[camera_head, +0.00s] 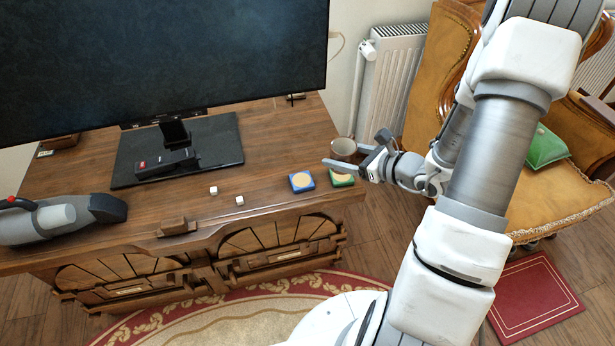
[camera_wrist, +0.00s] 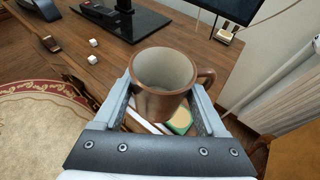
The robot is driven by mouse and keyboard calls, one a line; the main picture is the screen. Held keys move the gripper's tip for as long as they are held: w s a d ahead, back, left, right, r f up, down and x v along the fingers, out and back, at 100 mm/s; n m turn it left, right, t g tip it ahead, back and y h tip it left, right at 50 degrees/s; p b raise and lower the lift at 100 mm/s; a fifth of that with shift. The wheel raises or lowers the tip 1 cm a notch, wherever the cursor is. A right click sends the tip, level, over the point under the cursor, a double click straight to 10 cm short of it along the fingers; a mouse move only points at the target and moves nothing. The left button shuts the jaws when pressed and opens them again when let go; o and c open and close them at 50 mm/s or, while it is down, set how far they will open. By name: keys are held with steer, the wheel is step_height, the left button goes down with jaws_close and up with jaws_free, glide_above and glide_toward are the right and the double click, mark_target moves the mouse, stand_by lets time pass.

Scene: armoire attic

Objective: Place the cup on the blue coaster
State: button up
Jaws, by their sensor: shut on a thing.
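The brown cup (camera_head: 343,147) has a pale inside and is held near the right edge of the wooden cabinet top. In the wrist view the cup (camera_wrist: 160,103) sits between both fingers of my gripper (camera_wrist: 160,100), mouth up, its handle to the right. My gripper (camera_head: 346,156) is shut on it. The blue coaster (camera_head: 301,182), with a round tan centre, lies on the cabinet to the left of the cup. A green coaster (camera_head: 342,180) lies beside it, below the cup in the picture. The blue coaster cannot be made out in the wrist view.
A large monitor (camera_head: 165,60) stands at the back of the cabinet (camera_head: 262,130). Two small white cubes (camera_head: 213,190) and a grey handheld vacuum (camera_head: 60,218) lie to the left. A radiator (camera_head: 393,75) and an orange chair (camera_head: 510,190) are at the right.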

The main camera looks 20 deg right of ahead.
steer(key=b, duration=0.4)
glide_above(301, 179)
step_height(301, 179, down, 7)
steer(key=shift+a+r, duration=0.1)
steer(key=shift+f+b, duration=0.55)
steer(key=shift+f, duration=1.35)
steer(key=shift+f, duration=0.1)
steer(key=shift+f, duration=0.15)
steer(key=o, duration=1.5)
